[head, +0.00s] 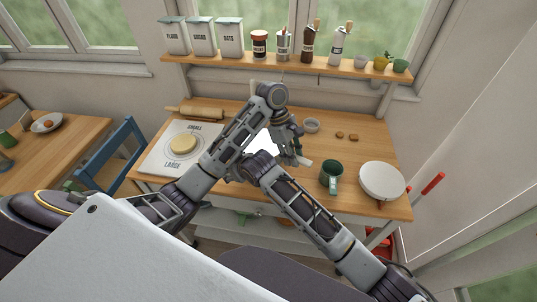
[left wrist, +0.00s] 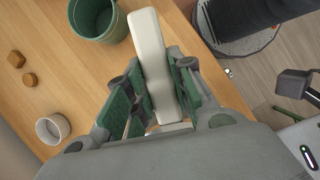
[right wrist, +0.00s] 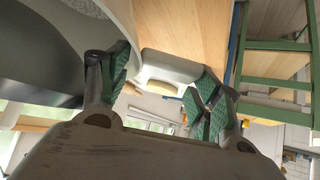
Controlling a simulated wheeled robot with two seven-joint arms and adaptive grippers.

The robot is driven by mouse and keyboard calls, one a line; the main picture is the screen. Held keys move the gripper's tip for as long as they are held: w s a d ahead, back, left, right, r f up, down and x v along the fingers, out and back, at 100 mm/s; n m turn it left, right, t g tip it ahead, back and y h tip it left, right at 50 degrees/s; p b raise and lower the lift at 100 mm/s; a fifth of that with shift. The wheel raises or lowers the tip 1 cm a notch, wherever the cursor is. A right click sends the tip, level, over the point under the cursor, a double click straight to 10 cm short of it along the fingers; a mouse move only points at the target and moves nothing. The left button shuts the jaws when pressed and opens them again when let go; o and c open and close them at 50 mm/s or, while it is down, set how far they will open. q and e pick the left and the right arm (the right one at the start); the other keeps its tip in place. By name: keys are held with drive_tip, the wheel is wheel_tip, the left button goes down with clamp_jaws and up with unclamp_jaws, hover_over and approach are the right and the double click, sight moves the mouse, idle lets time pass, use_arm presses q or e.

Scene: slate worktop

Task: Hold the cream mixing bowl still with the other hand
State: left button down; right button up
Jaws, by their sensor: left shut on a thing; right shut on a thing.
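A cream mixing bowl is mostly hidden behind my arms in the head view. Its curved wall (right wrist: 122,14) shows at the upper left in the right wrist view. My right gripper (right wrist: 162,85) is shut on a cream part that appears to be the bowl's handle or rim; my arms cover this grip in the head view. My left gripper (head: 293,157) is shut on a pale cream bar (left wrist: 151,55), like a tool handle, lying between its pads in the left wrist view. The bar's end (head: 304,161) sticks out to the right in the head view. Its other end is hidden.
A dark green cup (head: 331,172) and a white round dish (head: 382,180) stand at the right. A small white ramekin (head: 311,125) and two brown pieces (head: 353,138) lie behind. Left are a marked board (head: 160,160) with dough (head: 182,144) and a rolling pin (head: 195,113).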

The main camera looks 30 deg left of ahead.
use_arm(q)
drive_tip(key=shift+r, duration=0.6)
use_arm(e)
drive_tip(key=shift+s+a+r, duration=0.1)
drive_tip(key=shift+a, duration=0.1)
use_arm(q)
drive_tip(key=shift+a+r, duration=0.15)
drive_tip(key=shift+r, duration=1.25)
use_arm(e)
drive_tip(key=shift+w+d, duration=0.2)
drive_tip(key=shift+d+f, duration=0.1)
drive_tip(key=shift+f, duration=0.15)
use_arm(q)
drive_tip(key=shift+w, duration=0.15)
use_arm(e)
drive_tip(key=o, duration=1.7)
drive_tip(key=shift+w, duration=0.1)
drive_tip(key=shift+c, duration=0.2)
drive_tip(key=shift+r, duration=0.15)
drive_tip(key=shift+r, duration=0.1)
